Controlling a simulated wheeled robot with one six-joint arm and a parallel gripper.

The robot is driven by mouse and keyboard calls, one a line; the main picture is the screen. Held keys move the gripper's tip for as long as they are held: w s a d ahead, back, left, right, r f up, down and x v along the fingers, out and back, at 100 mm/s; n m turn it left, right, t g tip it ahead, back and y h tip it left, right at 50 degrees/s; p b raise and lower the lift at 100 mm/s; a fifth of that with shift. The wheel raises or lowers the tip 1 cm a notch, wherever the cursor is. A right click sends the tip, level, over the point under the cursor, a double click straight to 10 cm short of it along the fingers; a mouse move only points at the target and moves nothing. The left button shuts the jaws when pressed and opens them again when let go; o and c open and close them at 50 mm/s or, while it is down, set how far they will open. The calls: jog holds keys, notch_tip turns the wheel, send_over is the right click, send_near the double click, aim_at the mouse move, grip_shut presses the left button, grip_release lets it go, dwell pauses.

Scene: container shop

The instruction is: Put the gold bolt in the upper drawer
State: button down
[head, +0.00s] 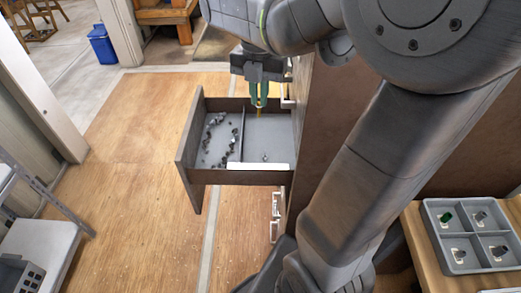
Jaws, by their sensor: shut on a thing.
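The upper drawer (268,127) is pulled out from the brown cabinet (325,120). A divider (237,135) splits it into two compartments; the left one holds several dark small parts. My gripper (258,102) is over the right compartment, near the drawer's far side, pointing down. It is shut on the gold bolt (259,112), whose lower end shows between the green-tinted fingers. From this view I cannot tell how far the bolt is above the drawer floor. A tiny part (265,157) lies in the right compartment near a white strip.
A grey divided tray (464,238) with small parts stands on a wooden surface at the right. Grey shelving (40,245) is at the left. A blue bin (102,45) stands far back. The wooden floor left of the drawer is clear.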

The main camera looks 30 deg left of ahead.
notch_tip(320, 180, down, 20)
jog(key=shift+r, duration=0.25)
jog(key=shift+b, duration=0.3)
jog(key=shift+f, duration=0.2)
jog(key=c, duration=1.5)
grip_release()
jog(key=shift+r, duration=0.1)
notch_tip(320, 180, up, 12)
jog(key=shift+r, duration=0.1)
